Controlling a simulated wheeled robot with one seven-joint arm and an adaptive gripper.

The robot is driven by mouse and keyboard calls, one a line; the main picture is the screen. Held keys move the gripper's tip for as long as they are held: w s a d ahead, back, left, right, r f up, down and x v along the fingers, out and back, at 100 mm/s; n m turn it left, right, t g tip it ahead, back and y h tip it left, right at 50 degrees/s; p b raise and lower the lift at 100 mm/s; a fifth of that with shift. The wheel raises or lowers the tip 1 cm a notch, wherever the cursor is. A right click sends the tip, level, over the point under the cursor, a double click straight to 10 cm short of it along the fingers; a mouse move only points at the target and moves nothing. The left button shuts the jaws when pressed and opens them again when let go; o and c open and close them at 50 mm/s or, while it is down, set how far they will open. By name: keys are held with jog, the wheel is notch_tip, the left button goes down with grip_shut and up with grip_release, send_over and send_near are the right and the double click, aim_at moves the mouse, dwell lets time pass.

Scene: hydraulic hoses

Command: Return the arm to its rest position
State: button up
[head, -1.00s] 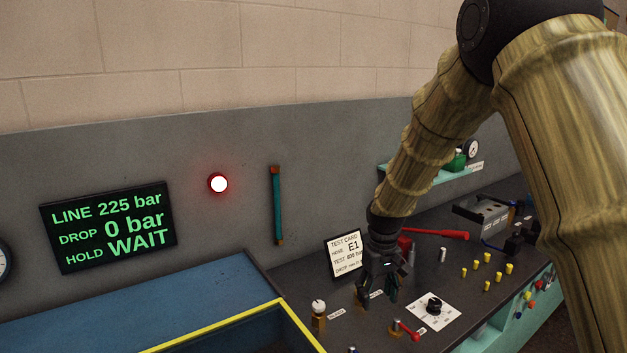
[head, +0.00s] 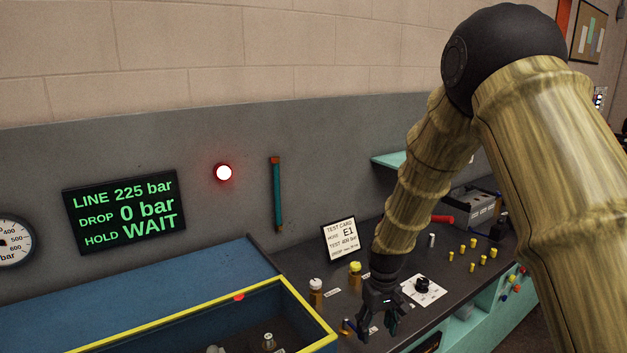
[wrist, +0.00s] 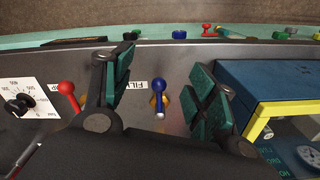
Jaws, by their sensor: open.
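My gripper (head: 378,322) hangs from my arm over the front of the dark bench at the lower middle of the head view. In the wrist view my gripper (wrist: 165,105) has its two green-padded fingers spread wide, with nothing between the pads. A blue-handled lever (wrist: 159,95) on a brass base shows in the gap between the fingers, beside a label that reads in part "FILL". I cannot tell how far below the fingertips the lever is. A red-handled lever (wrist: 69,95) stands to the left of the fingers.
A blue bin with a yellow rim (head: 310,310) stands left of my gripper. A white dial plate (head: 424,290) and several yellow pegs (head: 473,249) lie to its right. A test card (head: 341,240) leans at the back. The screen (head: 124,211) reads 225 bar, 0 bar, WAIT.

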jog(key=s+d+f+m, duration=0.2)
jog(key=s+d+f, duration=0.1)
jog(key=s+f, duration=1.65)
jog(key=s+d+f, duration=0.1)
jog(key=s+f, duration=0.2)
jog(key=s, duration=0.4)
jog(key=s+d+f+m+b, duration=0.1)
jog(key=s+f, duration=0.3)
jog(key=s, duration=0.3)
jog(key=s+d+f+b, duration=0.1)
jog(key=s+f, duration=0.2)
jog(key=s, duration=0.5)
jog(key=shift+d+f, duration=0.25)
jog(key=shift+f, duration=0.1)
